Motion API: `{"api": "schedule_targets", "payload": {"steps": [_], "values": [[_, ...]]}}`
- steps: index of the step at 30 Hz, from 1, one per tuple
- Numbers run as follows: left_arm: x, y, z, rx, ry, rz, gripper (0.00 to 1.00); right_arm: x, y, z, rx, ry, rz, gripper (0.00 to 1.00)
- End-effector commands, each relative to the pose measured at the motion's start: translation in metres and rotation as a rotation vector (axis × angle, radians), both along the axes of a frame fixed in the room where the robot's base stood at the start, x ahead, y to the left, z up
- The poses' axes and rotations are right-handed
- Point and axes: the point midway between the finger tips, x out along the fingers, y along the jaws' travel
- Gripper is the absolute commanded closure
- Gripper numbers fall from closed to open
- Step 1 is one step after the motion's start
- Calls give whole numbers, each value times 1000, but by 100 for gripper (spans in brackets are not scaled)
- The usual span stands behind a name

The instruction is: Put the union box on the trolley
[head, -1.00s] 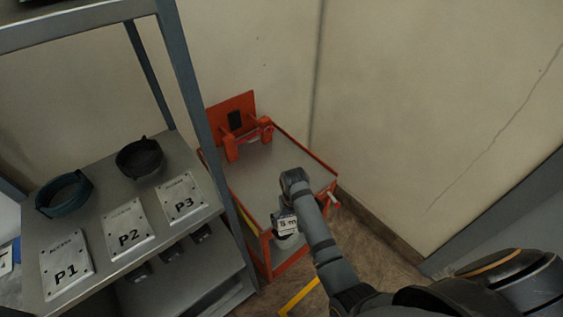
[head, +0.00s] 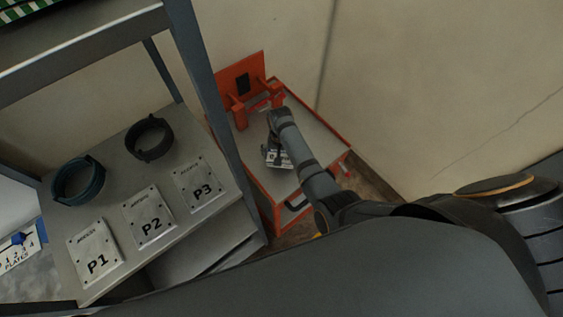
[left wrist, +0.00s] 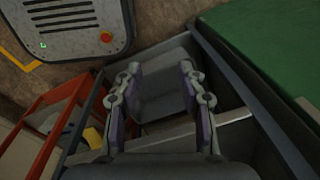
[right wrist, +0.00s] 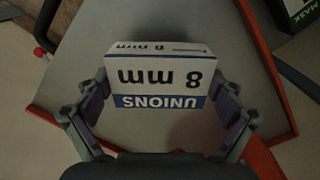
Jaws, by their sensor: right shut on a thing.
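The union box (right wrist: 160,76), white with a blue band reading "UNIONS" and "8 mm", is between the fingers of my right gripper (right wrist: 162,112) in the right wrist view. The gripper is shut on it. In the head view the box (head: 278,159) is over the grey top of the orange-red trolley (head: 318,142). I cannot tell whether it touches that top. My right arm hides part of the trolley. My left gripper (left wrist: 160,103) is open and empty in the left wrist view, and is not seen in the head view.
A grey shelf rack (head: 128,215) at left holds plates P1, P2 and P3 and two dark rings. An orange-red bracket (head: 243,88) stands at the trolley's far end. A dark box marked "MASK" (right wrist: 300,12) shows at the right wrist view's corner.

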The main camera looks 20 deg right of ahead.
Motion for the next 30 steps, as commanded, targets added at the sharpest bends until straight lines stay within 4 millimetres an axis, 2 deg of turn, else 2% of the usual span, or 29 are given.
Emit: {"api": "schedule_targets", "payload": {"steps": [1, 3, 7, 10, 12, 17, 23, 24, 26, 30], "values": [[15, 0, -5, -1, -22, -1, 60, 2, 0, -4, 1, -4, 0, 49], [34, 0, -1, 0, -51, -2, 60, 1, 0, -2, 1, -4, 0, 49], [53, 0, -14, 0, -81, -3, 60, 1, 0, -16, 0, -2, 1, 49], [48, 0, -35, 0, -72, -2, 60, 1, 0, -34, 0, -2, 1, 49], [37, 1, -45, 1, -55, -2, 60, 1, 0, -41, 1, -4, 1, 49], [13, 1, -43, 2, -19, -1, 60, 1, 0, -37, 1, -4, 1, 49], [18, 2, -44, 2, -28, -2, 60, 1, 0, -40, 0, -2, 1, 49], [22, 2, -44, 2, -33, -2, 60, 1, 0, -41, 0, -1, 1, 5], [27, 2, -43, 2, -41, -3, 60, 1, 0, -40, 0, -1, 1, 0], [34, 2, -42, 3, -53, -3, 60, 1, 0, -40, 0, -2, 1, 0]]}}
